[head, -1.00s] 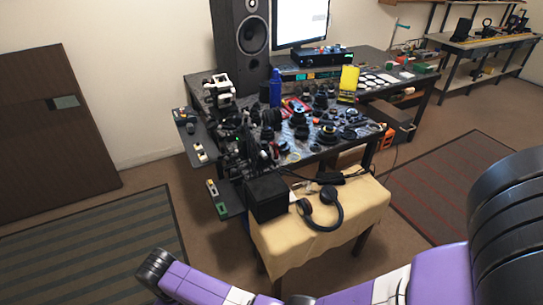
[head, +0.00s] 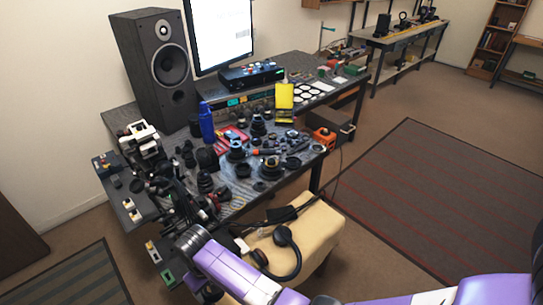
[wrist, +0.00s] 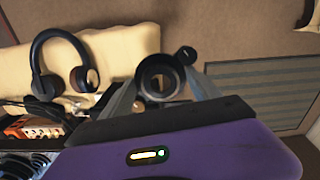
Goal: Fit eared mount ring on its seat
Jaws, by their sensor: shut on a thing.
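In the wrist view my gripper (wrist: 163,90) is shut on a dark round ring (wrist: 160,72), held between its two grey fingers. The ring's hole faces the camera, and a small black knob shows at its upper right; I cannot tell whether it is an ear of the ring. In the head view the ring and my fingertips cannot be made out; my purple arm crosses the bottom. Several black lens parts (head: 237,150) stand on the workbench (head: 235,205). I cannot tell which of them holds the seat.
A cloth-covered table (head: 322,232) with headphones (head: 284,237) stands before the bench; the headphones also show in the wrist view (wrist: 62,65). A blue bottle (head: 206,122), a speaker (head: 158,62) and a yellow holder (head: 284,96) crowd the bench. Open floor lies to the right.

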